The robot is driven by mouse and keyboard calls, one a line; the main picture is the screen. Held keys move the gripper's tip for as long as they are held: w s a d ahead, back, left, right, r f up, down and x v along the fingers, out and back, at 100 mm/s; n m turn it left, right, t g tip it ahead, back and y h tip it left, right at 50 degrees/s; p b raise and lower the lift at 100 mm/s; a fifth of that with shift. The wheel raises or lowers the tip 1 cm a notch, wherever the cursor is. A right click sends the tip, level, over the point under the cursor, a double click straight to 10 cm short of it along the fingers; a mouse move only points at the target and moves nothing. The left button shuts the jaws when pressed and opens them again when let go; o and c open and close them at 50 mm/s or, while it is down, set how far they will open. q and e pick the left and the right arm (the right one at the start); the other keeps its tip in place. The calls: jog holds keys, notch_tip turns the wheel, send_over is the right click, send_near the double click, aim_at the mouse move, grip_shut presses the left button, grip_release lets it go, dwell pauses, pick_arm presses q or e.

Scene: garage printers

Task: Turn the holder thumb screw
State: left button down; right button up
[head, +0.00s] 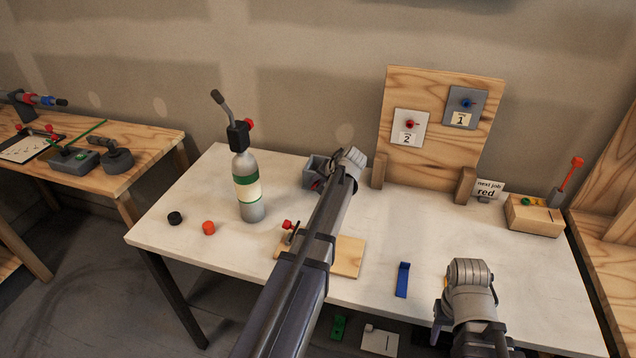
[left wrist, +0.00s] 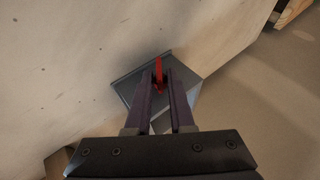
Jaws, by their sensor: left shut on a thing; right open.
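The grey holder (head: 316,169) stands near the back edge of the white table, partly hidden behind my left arm. It also shows in the left wrist view as a grey block (left wrist: 131,86). Its red thumb screw (left wrist: 159,74) sticks up between the dark fingers of my left gripper (left wrist: 161,86), which is shut on it. In the head view only a bit of red (head: 317,184) shows beside the arm. My right gripper (head: 468,272) is open over the table's front right; its fingertips are mostly hidden.
A bottle with a green-banded label (head: 248,187) stands left of the holder. A black cap (head: 175,218) and an orange cap (head: 208,228) lie nearby. A wooden board (head: 349,257), a blue strip (head: 403,279) and a wooden panel (head: 438,130) are to the right.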

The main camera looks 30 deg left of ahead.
dwell(0.3)
pick_arm(q)
jog(key=shift+s+a+r+h+p, duration=0.1)
jog(key=shift+a+r+h+p, duration=0.1)
jog(key=shift+h+p, duration=0.55)
jog(key=shift+n+t+h+p, duration=0.3)
jog(key=shift+h+p, duration=0.25)
jog(key=shift+p, duration=0.05)
jog(key=shift+a+n+h+p, duration=0.15)
jog(key=shift+h+p, duration=0.15)
jog(key=shift+h, duration=0.4)
jog(key=shift+a+n+h+p, duration=0.15)
jog(key=shift+h+p, duration=0.1)
jog(key=shift+h, duration=0.45)
jog(key=shift+d+t, duration=0.1)
jog(key=shift+t, duration=0.2)
jog(key=c, duration=0.8)
grip_release()
